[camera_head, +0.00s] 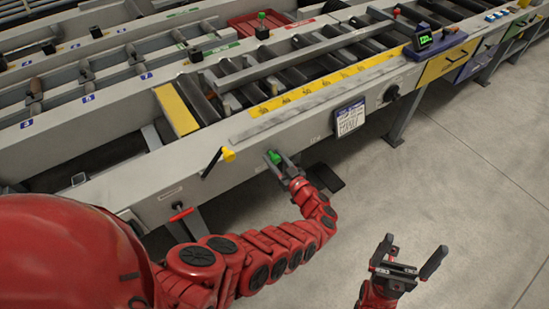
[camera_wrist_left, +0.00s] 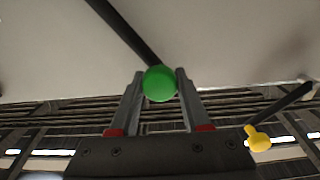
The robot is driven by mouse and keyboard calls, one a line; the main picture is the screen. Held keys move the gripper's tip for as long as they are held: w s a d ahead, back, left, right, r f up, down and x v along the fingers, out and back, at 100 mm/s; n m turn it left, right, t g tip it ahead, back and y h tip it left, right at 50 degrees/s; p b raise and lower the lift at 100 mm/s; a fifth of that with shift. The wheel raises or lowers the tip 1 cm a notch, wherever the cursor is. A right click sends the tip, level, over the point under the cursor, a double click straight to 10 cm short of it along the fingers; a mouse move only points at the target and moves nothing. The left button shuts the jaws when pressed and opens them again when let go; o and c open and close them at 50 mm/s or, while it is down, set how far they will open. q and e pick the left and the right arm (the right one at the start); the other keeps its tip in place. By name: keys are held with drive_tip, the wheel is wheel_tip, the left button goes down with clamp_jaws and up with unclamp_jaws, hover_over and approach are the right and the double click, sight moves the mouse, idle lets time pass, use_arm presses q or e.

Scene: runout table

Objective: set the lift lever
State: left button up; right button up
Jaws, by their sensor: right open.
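A lever with a round green knob (camera_head: 273,157) sits on the front side of the grey runout table (camera_head: 190,180). My left gripper (camera_head: 281,163) is at this knob. In the left wrist view the green knob (camera_wrist_left: 160,83) fills the gap between the two fingertips, and its dark rod runs up and to the left. The left gripper looks shut on the knob. To its left is a black lever with a yellow knob (camera_head: 229,155), also seen in the left wrist view (camera_wrist_left: 257,138). My right gripper (camera_head: 412,257) is open and empty, out over the floor.
A red handle (camera_head: 181,214) sticks out lower left on the table's front. A label plate (camera_head: 350,117), a black knob (camera_head: 391,93) and a small green display (camera_head: 424,40) are to the right. Bare floor (camera_head: 450,170) lies in front.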

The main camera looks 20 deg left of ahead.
use_arm(q)
clamp_jaws()
idle(1.0)
